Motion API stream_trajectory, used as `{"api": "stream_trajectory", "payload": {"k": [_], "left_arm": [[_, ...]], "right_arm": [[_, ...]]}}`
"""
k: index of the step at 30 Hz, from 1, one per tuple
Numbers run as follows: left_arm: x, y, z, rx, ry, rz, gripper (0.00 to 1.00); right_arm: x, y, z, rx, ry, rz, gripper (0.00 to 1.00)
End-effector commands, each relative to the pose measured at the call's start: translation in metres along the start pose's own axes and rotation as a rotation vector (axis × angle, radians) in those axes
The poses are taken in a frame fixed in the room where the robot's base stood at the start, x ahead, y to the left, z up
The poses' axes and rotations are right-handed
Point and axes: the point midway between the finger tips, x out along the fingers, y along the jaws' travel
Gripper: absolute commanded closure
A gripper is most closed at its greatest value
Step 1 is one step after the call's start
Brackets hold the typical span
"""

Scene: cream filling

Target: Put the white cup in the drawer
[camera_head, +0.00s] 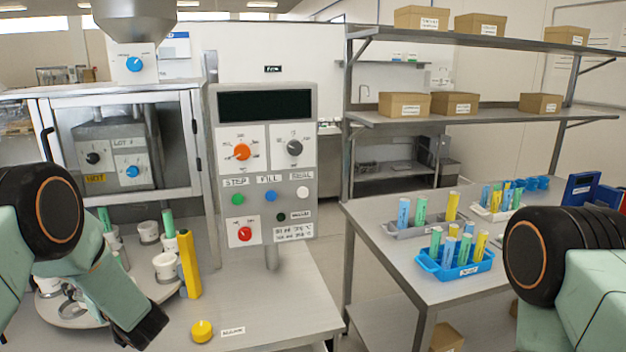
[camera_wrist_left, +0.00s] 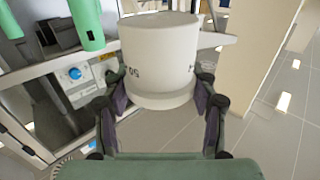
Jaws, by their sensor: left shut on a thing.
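A white cup (camera_wrist_left: 160,50) with dark printed marks fills the upper middle of the left wrist view. My left gripper (camera_wrist_left: 160,98) is shut on it, with one dark finger pressed on each side of its lower part. In the head view my left arm comes in from the left and bends down over the near table, where the held cup cannot be made out. Other white cups (camera_head: 149,232) stand on a round tray (camera_head: 98,318) there. Of my right arm only links show, at the right edge; its gripper is out of view. No drawer can be clearly made out.
A yellow post (camera_head: 190,264) and a yellow knob (camera_head: 202,331) stand near the tray. A control panel (camera_head: 265,160) rises behind. A blue bin (camera_head: 455,266) of coloured tubes stands on the right table. The near table's right front is mostly clear.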

Motion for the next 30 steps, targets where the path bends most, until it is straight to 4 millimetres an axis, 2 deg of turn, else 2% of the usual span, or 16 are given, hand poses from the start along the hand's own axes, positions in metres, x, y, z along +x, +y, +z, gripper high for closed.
{"api": "stream_trajectory", "payload": {"k": [2,8,14,23,30], "left_arm": [[-0.002,0.010,-0.006,-0.003,0.004,0.058,0.77],[-0.018,0.031,-0.003,0.000,0.002,0.222,0.77],[-0.051,0.050,0.017,0.001,-0.001,0.441,0.77],[-0.130,0.066,0.067,-0.001,-0.002,0.819,0.77],[-0.210,0.061,0.104,-0.002,-0.003,1.116,0.77]], "right_arm": [[0.000,0.000,0.000,0.000,0.001,0.000,0.60],[0.000,0.000,-0.001,0.000,0.001,0.000,0.60],[0.009,0.000,0.000,0.000,0.001,0.000,0.60],[0.034,0.000,0.000,0.000,0.001,0.000,0.60],[0.060,0.000,0.000,0.000,0.000,0.000,0.60]]}}
